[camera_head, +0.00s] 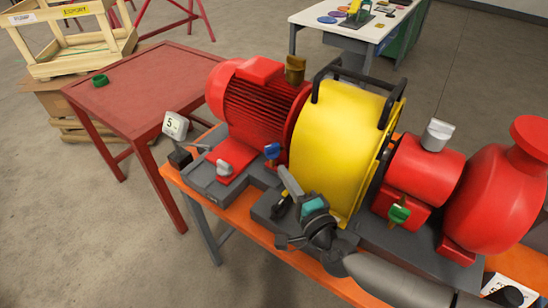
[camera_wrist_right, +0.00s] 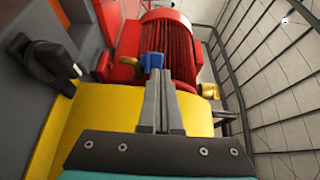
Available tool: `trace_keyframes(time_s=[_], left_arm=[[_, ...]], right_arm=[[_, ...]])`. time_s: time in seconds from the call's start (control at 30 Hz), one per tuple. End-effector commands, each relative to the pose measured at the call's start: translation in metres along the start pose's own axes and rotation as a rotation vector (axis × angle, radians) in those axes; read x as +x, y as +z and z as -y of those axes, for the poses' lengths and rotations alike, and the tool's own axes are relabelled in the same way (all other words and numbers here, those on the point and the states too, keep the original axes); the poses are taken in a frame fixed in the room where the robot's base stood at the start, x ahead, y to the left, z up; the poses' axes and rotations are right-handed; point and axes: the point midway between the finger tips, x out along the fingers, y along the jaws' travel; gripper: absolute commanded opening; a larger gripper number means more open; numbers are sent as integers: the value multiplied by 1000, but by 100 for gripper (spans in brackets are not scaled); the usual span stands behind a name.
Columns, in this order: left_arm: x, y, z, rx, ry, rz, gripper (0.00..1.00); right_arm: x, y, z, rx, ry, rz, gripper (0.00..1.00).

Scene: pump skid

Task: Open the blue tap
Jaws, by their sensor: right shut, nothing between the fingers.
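The blue tap (camera_head: 272,151) is a small blue handle at the front of the red motor (camera_head: 255,105), left of the yellow guard (camera_head: 335,145). In the right wrist view, the blue tap (camera_wrist_right: 152,62) shows just beyond the fingertips, its lower part hidden by them. My right gripper (camera_head: 285,172) reaches in from the lower right with its fingers together and empty, pointing at the tap. Its fingers also show in the right wrist view (camera_wrist_right: 158,74). I cannot tell whether they touch the tap. My left gripper is out of view.
A black-handled tap (camera_head: 281,205) is close to my right gripper. The yellow guard stands close beside the fingers. The red table (camera_head: 150,85) is mostly clear.

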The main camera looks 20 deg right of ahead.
Motion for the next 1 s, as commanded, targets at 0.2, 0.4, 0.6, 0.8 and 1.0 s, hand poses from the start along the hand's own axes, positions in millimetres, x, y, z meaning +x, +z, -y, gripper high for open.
trace_keyframes(time_s=[0.2, 0.4, 0.6, 0.8, 1.0], left_arm=[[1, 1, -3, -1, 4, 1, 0], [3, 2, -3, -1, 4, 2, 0], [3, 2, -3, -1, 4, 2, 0], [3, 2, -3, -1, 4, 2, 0], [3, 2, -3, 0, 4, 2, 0]], right_arm=[[35, 0, 0, -1, -2, 0, 0], [55, 0, 0, -1, -1, 0, 0], [63, 0, 0, 0, 1, 0, 0], [63, 0, 0, 0, 1, 0, 0], [63, 0, 0, 1, 1, -3, 0]])
